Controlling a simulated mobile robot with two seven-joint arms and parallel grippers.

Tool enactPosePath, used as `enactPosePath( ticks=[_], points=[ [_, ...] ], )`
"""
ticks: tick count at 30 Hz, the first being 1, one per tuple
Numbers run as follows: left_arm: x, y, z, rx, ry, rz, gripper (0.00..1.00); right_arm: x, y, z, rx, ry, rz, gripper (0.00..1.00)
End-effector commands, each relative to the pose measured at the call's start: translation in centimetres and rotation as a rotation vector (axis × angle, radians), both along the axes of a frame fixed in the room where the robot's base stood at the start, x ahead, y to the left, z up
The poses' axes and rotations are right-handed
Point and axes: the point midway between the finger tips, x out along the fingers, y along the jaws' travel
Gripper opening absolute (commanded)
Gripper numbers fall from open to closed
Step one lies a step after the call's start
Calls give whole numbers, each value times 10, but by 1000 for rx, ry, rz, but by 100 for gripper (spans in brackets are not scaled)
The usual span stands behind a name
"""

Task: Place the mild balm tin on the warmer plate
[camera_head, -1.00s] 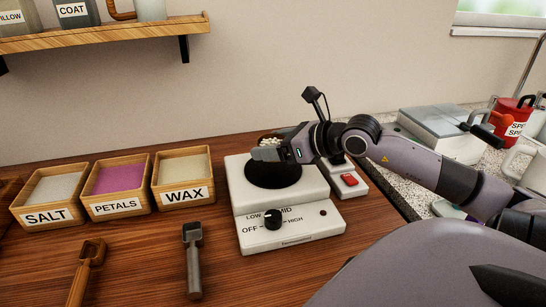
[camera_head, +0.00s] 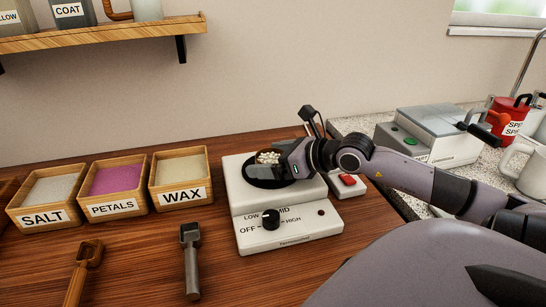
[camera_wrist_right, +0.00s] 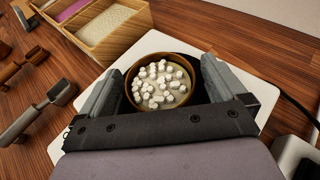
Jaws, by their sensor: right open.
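The balm tin (camera_head: 268,157) is a small round brown tin holding white pellets. It sits on the black round warmer plate (camera_head: 252,172) of the white warmer (camera_head: 287,228). I cannot read a label on it. My right gripper (camera_head: 272,162) is at the plate and partly hides the tin. In the right wrist view, my right gripper (camera_wrist_right: 161,78) is open, with one finger on each side of the tin (camera_wrist_right: 158,86). A gap shows beside the right finger; contact at the left finger is hard to tell. My left gripper is not in view.
Wooden boxes labelled SALT (camera_head: 46,202), PETALS (camera_head: 115,187) and WAX (camera_head: 181,180) stand left of the warmer. Two scoops lie in front of them. A small white box with a red button (camera_head: 347,184) is right of the warmer. A shelf hangs above.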

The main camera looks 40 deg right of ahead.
Motion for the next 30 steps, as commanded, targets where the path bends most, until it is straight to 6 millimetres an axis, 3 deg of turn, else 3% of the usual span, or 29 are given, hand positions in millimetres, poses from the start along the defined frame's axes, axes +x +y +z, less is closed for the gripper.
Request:
enactPosePath(
  ticks=[11, 30],
  points=[
    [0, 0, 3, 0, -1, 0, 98, -17, -4, 9, 3, 2, 0, 98],
    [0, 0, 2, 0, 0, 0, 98, -84, -25, 38, 1, -1, -3, 98]
  ],
)
